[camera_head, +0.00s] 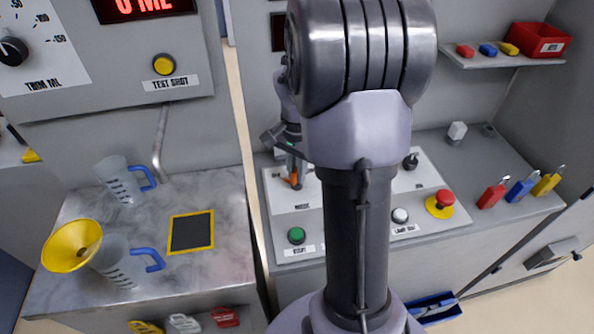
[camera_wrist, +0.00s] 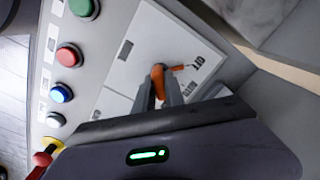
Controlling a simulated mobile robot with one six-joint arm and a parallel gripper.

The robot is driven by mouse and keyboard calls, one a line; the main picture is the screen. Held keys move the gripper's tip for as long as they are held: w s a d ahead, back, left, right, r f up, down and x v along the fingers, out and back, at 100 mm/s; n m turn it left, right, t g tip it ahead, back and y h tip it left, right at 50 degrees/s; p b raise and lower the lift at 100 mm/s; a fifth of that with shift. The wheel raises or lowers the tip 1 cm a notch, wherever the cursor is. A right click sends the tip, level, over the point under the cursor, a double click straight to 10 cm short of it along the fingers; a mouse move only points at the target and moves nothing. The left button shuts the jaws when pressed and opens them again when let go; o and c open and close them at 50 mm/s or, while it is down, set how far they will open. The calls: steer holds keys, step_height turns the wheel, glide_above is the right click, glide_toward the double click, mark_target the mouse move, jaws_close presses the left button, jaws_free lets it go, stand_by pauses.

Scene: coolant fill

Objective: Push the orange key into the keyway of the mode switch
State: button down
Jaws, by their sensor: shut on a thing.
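My gripper (camera_head: 291,168) is low over the left part of the white switch panel (camera_head: 284,224), mostly beside and behind my arm in the head view. Its fingers are shut on the orange key (camera_head: 295,181). In the wrist view the orange key (camera_wrist: 157,73) shows between and just beyond the fingertips (camera_wrist: 159,88), with a thin orange part reaching right. The key is at the panel's face. The mode switch and its keyway are hidden behind the key and fingers, so I cannot tell whether the key is in the slot.
The panel carries a green button (camera_head: 296,235), a white button (camera_head: 400,215) and a red stop button on yellow (camera_head: 445,198). Padlocks (camera_head: 520,188) stand at the right. A marble-topped counter (camera_head: 190,275) with jugs (camera_head: 118,260) and a yellow funnel (camera_head: 72,245) lies left.

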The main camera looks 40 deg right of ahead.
stand_by(0.3)
steer(key=c, duration=1.3)
jaws_free()
steer(key=shift+c, duration=0.2)
